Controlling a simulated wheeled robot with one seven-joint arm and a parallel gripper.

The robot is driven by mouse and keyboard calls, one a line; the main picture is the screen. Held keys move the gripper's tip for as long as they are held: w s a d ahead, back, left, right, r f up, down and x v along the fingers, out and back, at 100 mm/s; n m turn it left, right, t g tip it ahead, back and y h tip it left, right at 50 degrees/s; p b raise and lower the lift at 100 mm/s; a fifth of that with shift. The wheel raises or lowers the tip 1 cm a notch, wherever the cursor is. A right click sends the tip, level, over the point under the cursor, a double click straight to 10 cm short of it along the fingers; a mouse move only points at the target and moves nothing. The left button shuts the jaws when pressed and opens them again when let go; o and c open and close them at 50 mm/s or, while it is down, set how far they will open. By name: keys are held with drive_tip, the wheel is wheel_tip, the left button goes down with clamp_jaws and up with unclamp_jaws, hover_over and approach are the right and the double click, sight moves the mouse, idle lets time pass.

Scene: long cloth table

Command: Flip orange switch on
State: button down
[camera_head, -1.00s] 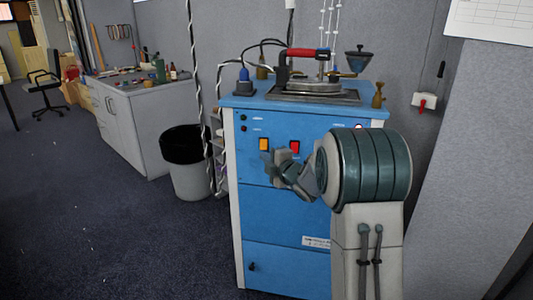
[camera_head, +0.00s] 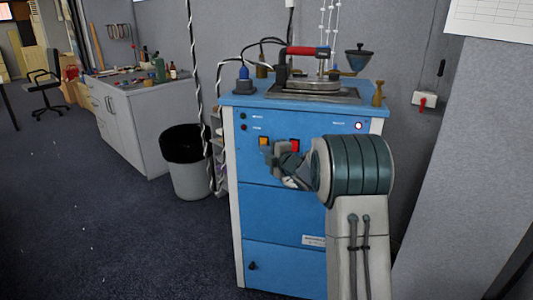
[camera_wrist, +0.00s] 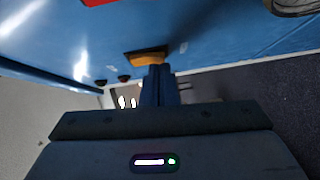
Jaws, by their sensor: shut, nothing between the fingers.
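The orange switch (camera_head: 264,142) is on the upper front panel of the blue machine (camera_head: 290,210), left of the red switch (camera_head: 295,145). My gripper (camera_head: 270,155) is in front of the panel, with its tip overlapping the lower part of the orange switch in the head view. In the wrist view the orange switch (camera_wrist: 147,56) is just beyond the tips of my shut, empty fingers (camera_wrist: 160,70). I cannot tell whether they touch. A corner of the red switch (camera_wrist: 98,2) shows at the top edge of the wrist view.
A red wall switch (camera_head: 424,101) is on the right. The floor at left is open.

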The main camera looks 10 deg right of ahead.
drive_tip(key=shift+a+f+b, duration=0.15)
drive_tip(key=shift+f+b, duration=0.05)
drive_tip(key=shift+b, duration=0.15)
drive_tip(key=s+d+f+b, duration=0.1)
drive_tip(key=s+d+b, duration=0.1)
drive_tip(key=s, duration=1)
drive_tip(key=shift+s+d, duration=0.15)
drive_tip(key=shift+s, duration=0.25)
